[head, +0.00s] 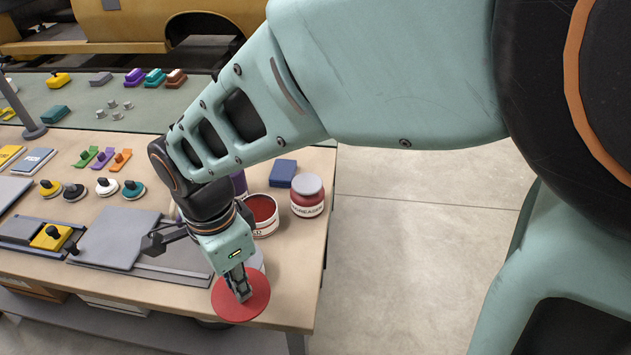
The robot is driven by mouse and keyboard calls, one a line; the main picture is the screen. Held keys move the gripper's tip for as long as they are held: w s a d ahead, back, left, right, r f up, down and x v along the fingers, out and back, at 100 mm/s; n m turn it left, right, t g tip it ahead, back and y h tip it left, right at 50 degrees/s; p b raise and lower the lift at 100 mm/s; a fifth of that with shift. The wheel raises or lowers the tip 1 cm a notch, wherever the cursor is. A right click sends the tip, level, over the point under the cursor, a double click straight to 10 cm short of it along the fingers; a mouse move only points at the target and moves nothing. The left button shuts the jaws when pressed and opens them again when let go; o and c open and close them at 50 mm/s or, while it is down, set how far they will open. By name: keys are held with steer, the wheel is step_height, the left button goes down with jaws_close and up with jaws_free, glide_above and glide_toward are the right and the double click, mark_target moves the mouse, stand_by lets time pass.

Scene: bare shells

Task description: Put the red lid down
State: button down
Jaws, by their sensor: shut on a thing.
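The red lid (226,301) is a flat round disc at the front right of the workbench (290,255). My gripper (240,291) is shut on it from above, at its middle. The lid looks roughly level and covers part of the bench's front edge. I cannot tell whether it touches the bench top or hangs above it. An open can with red contents (262,212) stands just behind my gripper. A pale can or jar behind the lid is mostly hidden by my gripper.
A grey-lidded degreaser jar (308,196) and a blue box (284,173) stand at the bench's right side. Grey plates (118,240) and a yellow block (50,237) lie to the left. Bare bench top shows right of the lid. Concrete floor (420,250) lies beyond the right edge.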

steer(key=shift+s+a+r+m, duration=0.15)
steer(key=shift+s, duration=0.2)
steer(key=shift+s+a+r+m, duration=0.15)
steer(key=shift+s, duration=0.2)
steer(key=w+d+f+b, duration=0.1)
steer(key=w+d+f, duration=0.1)
steer(key=w, duration=0.1)
steer(key=w+d+f+b, duration=0.1)
steer(key=w+d+f, duration=0.2)
steer(key=w+d+f+b, duration=0.2)
steer(key=w+f, duration=0.1)
steer(key=shift+w+d, duration=0.2)
steer(key=shift+w, duration=0.05)
steer(key=f+b, duration=0.1)
steer(key=w+f+b, duration=0.1)
steer(key=f, duration=0.1)
steer(key=d+f+b, duration=0.1)
steer(key=f+b, duration=0.1)
steer(key=shift+w+f, duration=0.15)
steer(key=shift+w, duration=0.05)
steer(key=c, duration=1.8)
jaws_free()
steer(key=shift+a, duration=0.1)
